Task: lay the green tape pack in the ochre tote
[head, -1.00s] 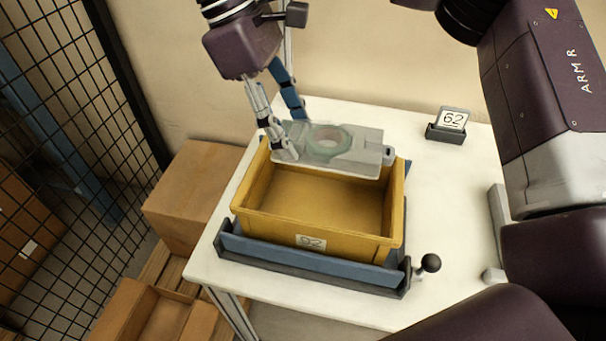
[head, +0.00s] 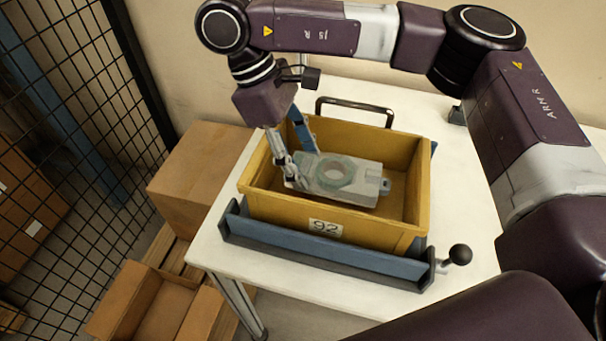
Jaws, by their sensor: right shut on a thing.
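The green tape pack (head: 352,192) is a flat grey tray-like piece with a pale green ring on it. It is inside the ochre tote (head: 268,205), below the rim and roughly level. I cannot tell whether it touches the tote's floor. My right gripper (head: 293,166) reaches down into the tote from the upper left and is shut on the pack's left end. The tote carries a label reading 92 and sits in a blue and dark grey holder (head: 320,262). My left gripper is not in view.
A black-knobbed lever (head: 459,255) sticks out at the holder's right end. A dark handle (head: 352,103) stands behind the tote. Cardboard boxes (head: 195,170) and a mesh fence (head: 85,90) are at the left.

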